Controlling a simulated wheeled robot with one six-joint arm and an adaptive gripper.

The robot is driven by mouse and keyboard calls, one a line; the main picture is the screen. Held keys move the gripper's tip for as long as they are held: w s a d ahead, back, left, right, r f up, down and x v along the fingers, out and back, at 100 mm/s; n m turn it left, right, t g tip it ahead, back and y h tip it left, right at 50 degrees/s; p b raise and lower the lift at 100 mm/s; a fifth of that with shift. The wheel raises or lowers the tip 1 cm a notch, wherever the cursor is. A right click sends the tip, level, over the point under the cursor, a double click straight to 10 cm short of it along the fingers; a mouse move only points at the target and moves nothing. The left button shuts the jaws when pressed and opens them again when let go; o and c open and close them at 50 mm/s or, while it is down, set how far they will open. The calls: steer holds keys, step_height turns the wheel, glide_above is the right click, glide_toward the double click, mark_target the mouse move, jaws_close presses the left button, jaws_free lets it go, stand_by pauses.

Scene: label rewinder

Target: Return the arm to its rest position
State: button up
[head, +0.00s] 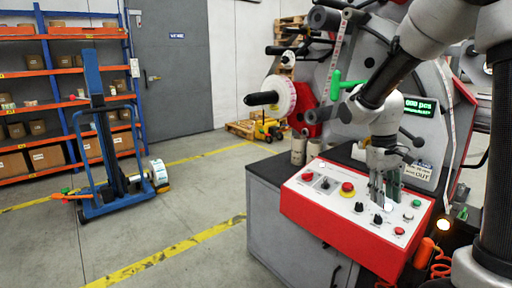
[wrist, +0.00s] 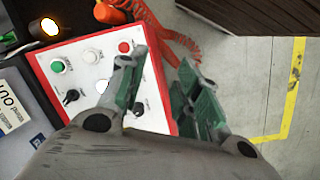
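My arm reaches in from the upper right of the head view and bends down beside the label rewinder (head: 436,85). My gripper (head: 385,200) points down over the right half of the red-edged control panel (head: 318,192). In the wrist view my gripper (wrist: 160,95) has its two green-padded fingers spread apart with nothing between them. The panel's white face (wrist: 85,55) lies below the left finger. I cannot tell the exact height of the fingertips above the panel.
The panel carries knobs, buttons and a red emergency stop (head: 347,189). An orange coiled hose (head: 440,267) and a lit lamp (head: 444,225) sit at its right. A blue lifter (head: 97,150) and shelves (head: 65,90) stand at the left. The floor between is mostly clear.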

steer(key=s+r+t+y, duration=0.1)
steer(key=s+r+t, duration=0.2)
steer(key=s+r, duration=0.2)
steer(key=s+r+m+t, duration=0.1)
steer(key=s+r+t, duration=0.2)
steer(key=s, duration=0.9)
step_height(320, 180, up, 3)
steer(key=shift+s+a+f+y, duration=0.1)
steer(key=shift+s+a+y, duration=0.05)
steer(key=shift+a+y, duration=0.25)
